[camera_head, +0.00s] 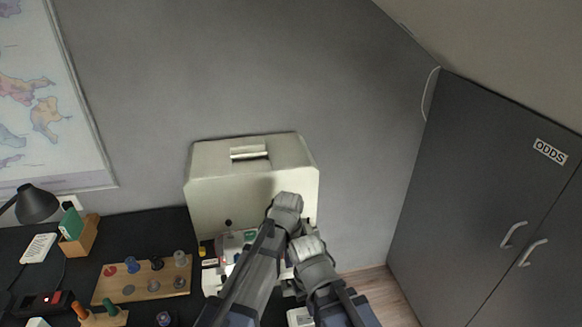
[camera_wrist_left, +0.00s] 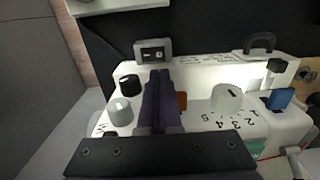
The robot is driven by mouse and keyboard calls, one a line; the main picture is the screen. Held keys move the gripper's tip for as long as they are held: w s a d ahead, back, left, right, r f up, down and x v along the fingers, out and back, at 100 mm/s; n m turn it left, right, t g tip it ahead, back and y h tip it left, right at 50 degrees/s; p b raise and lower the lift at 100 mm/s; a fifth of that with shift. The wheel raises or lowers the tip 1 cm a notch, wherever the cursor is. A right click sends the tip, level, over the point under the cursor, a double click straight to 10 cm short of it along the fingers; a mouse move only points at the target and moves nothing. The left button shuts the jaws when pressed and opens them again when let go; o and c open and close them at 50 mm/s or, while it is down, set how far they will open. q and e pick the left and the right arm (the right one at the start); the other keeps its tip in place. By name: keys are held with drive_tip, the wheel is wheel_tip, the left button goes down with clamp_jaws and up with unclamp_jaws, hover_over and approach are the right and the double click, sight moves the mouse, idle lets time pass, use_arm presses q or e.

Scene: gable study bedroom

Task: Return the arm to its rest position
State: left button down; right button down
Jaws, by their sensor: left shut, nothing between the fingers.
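My left gripper (camera_wrist_left: 159,76) is shut and empty, its dark fingers pressed together, in the left wrist view. In that view its tips are over the white machine (camera_wrist_left: 205,72), among the machine's knobs. A black knob and a grey knob (camera_wrist_left: 120,109) show left of the fingers. A pale dial (camera_wrist_left: 227,97) with printed numbers is on the right. I cannot tell whether the fingertips touch the machine. In the head view my grey arm links cover the gripper's fingers and much of the machine. My right gripper does not show.
A cream case with a handle (camera_head: 224,183) stands against the wall. On the dark desk to the left are a wooden peg board (camera_head: 128,292), a card box (camera_head: 82,240) and a black lamp (camera_head: 36,205). A dark cabinet (camera_head: 470,190) stands at right.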

sight(289, 281)
use_arm(q)
drive_tip(key=s+a+m, duration=0.1)
drive_tip(key=s+a, duration=0.4)
drive_tip(key=a, duration=0.4)
drive_tip(key=s+a+m, duration=0.1)
drive_tip(key=s+a, duration=0.4)
drive_tip(key=a, duration=0.3)
drive_tip(key=s+d+m+y, duration=0.1)
drive_tip(key=s+d+m, duration=0.3)
drive_tip(key=d, duration=0.7)
drive_tip(key=shift+s, duration=0.5)
drive_tip(key=shift+r, duration=0.1)
